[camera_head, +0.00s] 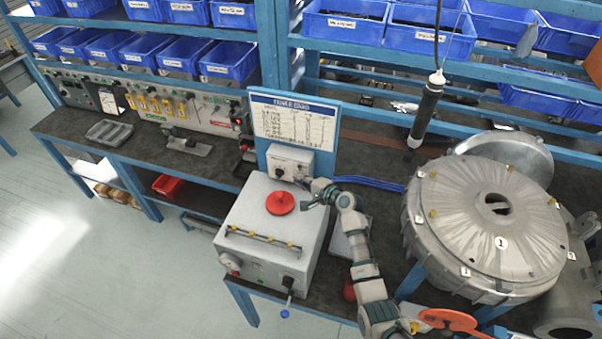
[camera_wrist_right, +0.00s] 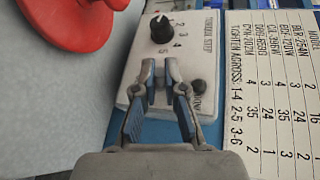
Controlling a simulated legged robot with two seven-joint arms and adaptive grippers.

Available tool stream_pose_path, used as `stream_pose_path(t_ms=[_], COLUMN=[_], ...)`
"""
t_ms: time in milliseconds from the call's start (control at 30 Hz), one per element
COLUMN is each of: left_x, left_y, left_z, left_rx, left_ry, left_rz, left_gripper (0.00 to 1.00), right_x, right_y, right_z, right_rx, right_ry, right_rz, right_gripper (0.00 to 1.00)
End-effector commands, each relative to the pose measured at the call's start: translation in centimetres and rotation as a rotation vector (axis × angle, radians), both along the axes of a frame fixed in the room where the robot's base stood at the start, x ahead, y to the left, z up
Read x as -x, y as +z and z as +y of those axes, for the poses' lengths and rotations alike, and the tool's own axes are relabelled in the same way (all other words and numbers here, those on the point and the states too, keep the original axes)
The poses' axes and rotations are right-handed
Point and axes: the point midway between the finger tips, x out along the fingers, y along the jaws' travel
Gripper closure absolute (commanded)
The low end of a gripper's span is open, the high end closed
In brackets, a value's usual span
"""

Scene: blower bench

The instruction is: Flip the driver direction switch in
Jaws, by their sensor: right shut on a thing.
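The driver's control box (camera_head: 291,161) is a light box with a dark knob at the back of the bench, below a printed chart. In the right wrist view its panel (camera_wrist_right: 190,45) shows a black torque step knob (camera_wrist_right: 160,28) and a dark round part (camera_wrist_right: 198,87) beside a partly hidden label. My right gripper (camera_wrist_right: 161,72) is at the panel, below the knob, its fingertips shut on a small part there, seemingly the direction switch, which the fingers mostly hide. The right gripper also shows in the head view (camera_head: 307,187). The dark driver (camera_head: 427,112) hangs to the right. My left gripper is not in view.
A grey box (camera_head: 258,218) with a red knob (camera_head: 280,203) stands just in front of the control box, close to my right gripper. The chart (camera_head: 293,121) rises behind. A large metal blower housing (camera_head: 460,225) fills the bench's right side.

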Motion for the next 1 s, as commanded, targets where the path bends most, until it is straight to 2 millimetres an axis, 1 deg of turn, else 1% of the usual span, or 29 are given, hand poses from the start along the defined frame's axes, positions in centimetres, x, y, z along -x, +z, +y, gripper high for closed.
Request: stream_pose_path(t_ms=[33, 200, 400, 833, 867, 900, 933, 1000], left_x=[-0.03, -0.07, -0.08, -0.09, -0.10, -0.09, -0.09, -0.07], left_y=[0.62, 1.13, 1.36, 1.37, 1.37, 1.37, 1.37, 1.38], left_z=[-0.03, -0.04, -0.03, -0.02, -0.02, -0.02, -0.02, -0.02], left_rx=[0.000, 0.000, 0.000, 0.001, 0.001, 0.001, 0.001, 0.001], left_ry=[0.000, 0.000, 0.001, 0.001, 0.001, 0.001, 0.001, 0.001], left_rz=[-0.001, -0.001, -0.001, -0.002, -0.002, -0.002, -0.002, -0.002], left_gripper=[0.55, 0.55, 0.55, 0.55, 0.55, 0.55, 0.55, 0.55], right_x=[0.20, 0.12, 0.09, 0.10, 0.09, 0.08, 0.06, 0.02], right_y=[-0.15, -0.14, -0.21, -0.31, -0.31, -0.28, -0.24, -0.08], right_z=[0.21, 0.16, 0.14, 0.13, 0.12, 0.11, 0.10, 0.06], right_rx=[-0.005, -0.025, -0.035, -0.037, -0.037, -0.037, -0.037, -0.038], right_ry=[0.007, 0.007, 0.005, 0.006, 0.006, 0.006, 0.005, 0.004], right_rz=[0.035, 0.096, 0.132, 0.139, 0.139, 0.139, 0.137, 0.134], right_gripper=[1.00, 1.00, 1.00, 1.00, 0.83, 0.73, 0.65, 0.65])
